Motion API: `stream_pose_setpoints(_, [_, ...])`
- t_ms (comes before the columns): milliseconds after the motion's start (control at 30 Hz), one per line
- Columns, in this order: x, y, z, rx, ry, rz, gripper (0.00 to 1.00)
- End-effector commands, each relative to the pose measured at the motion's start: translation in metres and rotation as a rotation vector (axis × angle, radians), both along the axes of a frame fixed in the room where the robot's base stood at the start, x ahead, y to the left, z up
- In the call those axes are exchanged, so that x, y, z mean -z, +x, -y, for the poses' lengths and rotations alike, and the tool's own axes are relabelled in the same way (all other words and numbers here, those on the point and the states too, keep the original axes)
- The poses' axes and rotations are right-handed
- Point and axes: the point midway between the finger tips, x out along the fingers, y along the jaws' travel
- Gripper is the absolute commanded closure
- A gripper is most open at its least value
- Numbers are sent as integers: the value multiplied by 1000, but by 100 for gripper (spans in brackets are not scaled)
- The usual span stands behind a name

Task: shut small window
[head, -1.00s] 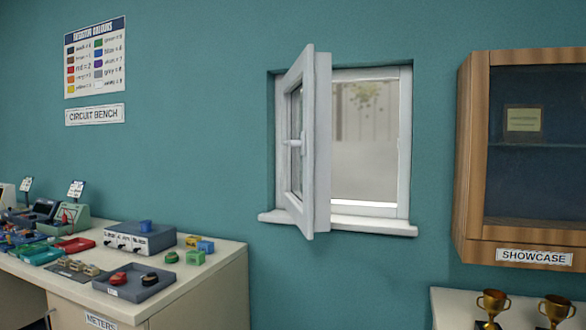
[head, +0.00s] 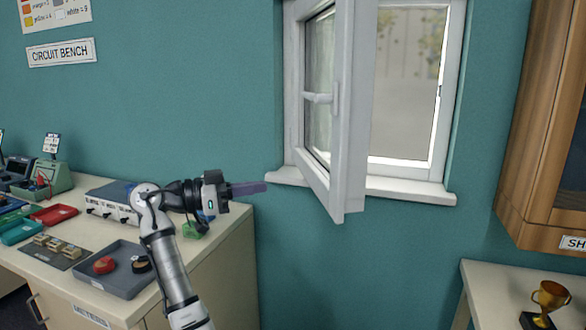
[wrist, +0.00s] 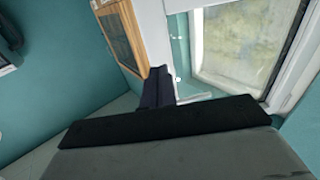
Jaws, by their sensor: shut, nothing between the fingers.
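The small window (head: 343,110) has a white frame set in the teal wall, and its sash stands open, swung out into the room on its left-side hinges. A white handle (head: 322,98) is on the sash face turned to the left. My gripper (head: 262,188) is shut and empty, left of the sash's lower part and apart from it in the picture, above the bench's right end. In the wrist view my gripper's dark fingers (wrist: 158,88) point towards the window area, and the window pane (wrist: 240,42) shows at the upper right.
A bench (head: 215,262) with trays and electronics stands at the left, below my arm. A wooden showcase (head: 540,130) hangs at the right. A gold trophy (head: 550,297) stands on a white table below it. The white sill (head: 410,190) juts out under the window.

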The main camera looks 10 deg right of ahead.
Motion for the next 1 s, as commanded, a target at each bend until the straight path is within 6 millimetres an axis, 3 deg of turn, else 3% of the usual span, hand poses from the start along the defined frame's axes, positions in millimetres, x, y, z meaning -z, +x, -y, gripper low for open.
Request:
stream_pose_setpoints(100, [-1,-10,14,99,19,15,100])
stream_pose_setpoints(267, [-1,-14,28,119,24,19,100])
stream_pose_setpoints(800, [-3,-18,132,113,23,15,100])
stream_pose_setpoints(1000, [-1,-19,150,112,22,15,100])
